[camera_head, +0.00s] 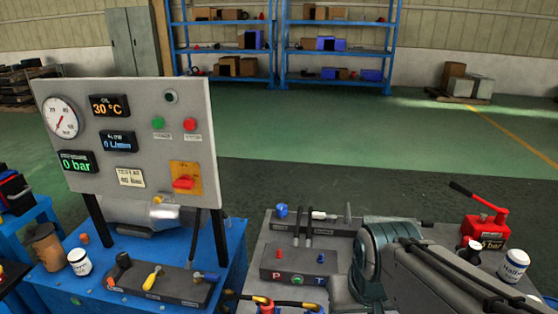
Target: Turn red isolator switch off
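The red isolator switch (184,183) sits on a yellow-orange plate (186,170) at the lower right of the upright grey panel (130,110). Its red handle appears roughly horizontal. The lettering on its plate is too small to read. My arm comes in from the lower right, over the right bench, well apart from the switch. My gripper does not show in this view, so its opening and what it may hold are hidden.
The panel stands on a blue bench (235,262) holding a tool block (160,285), a jar and a brown pot. Green and red buttons (190,125) are above the switch. A grey bench with fittings and a red hand pump (486,229) is at right. Open floor lies behind.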

